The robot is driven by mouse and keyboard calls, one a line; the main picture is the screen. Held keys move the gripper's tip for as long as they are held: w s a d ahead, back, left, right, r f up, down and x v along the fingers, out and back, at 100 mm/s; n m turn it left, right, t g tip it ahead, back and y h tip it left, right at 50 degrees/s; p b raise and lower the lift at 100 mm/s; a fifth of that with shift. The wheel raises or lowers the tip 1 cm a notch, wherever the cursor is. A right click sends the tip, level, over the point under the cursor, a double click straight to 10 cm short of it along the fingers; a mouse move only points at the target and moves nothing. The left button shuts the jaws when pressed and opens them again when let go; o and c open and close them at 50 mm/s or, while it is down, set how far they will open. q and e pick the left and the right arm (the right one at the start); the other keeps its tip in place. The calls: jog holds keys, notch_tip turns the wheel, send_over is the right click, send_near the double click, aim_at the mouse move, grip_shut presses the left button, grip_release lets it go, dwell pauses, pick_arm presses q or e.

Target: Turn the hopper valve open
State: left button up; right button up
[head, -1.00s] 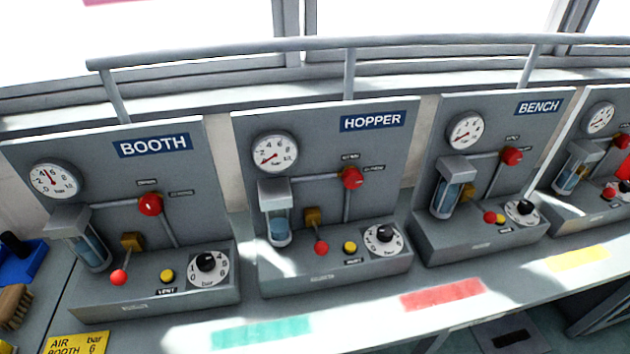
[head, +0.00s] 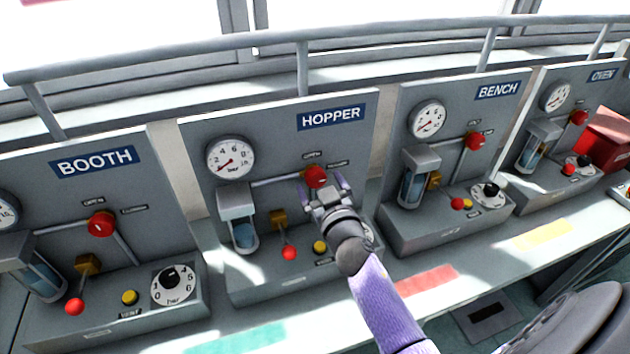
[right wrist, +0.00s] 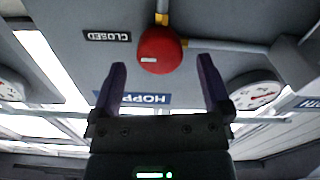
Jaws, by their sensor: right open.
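The hopper valve is a round red knob (head: 316,176) on the grey HOPPER panel (head: 275,150), on the pipe right of the gauge (head: 231,159). The gauge needle points low left, near the bottom of the scale. My right gripper (head: 323,184) is open at the knob, one finger toward each side. In the right wrist view, upside down, the red knob (right wrist: 160,50) shows between and just beyond the spread fingertips (right wrist: 161,64). I see no clear contact. A CLOSED label (right wrist: 107,36) is beside the knob. My left gripper is not in view.
On the hopper base are a red-tipped lever (head: 289,252) and a yellow button (head: 319,246); its dial is mostly hidden by my right arm. Similar BOOTH (head: 95,160) and BENCH (head: 498,90) panels flank it. A grey rail (head: 300,48) runs above.

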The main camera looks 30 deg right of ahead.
jog(key=shift+x, duration=1)
jog(key=c, duration=1.3)
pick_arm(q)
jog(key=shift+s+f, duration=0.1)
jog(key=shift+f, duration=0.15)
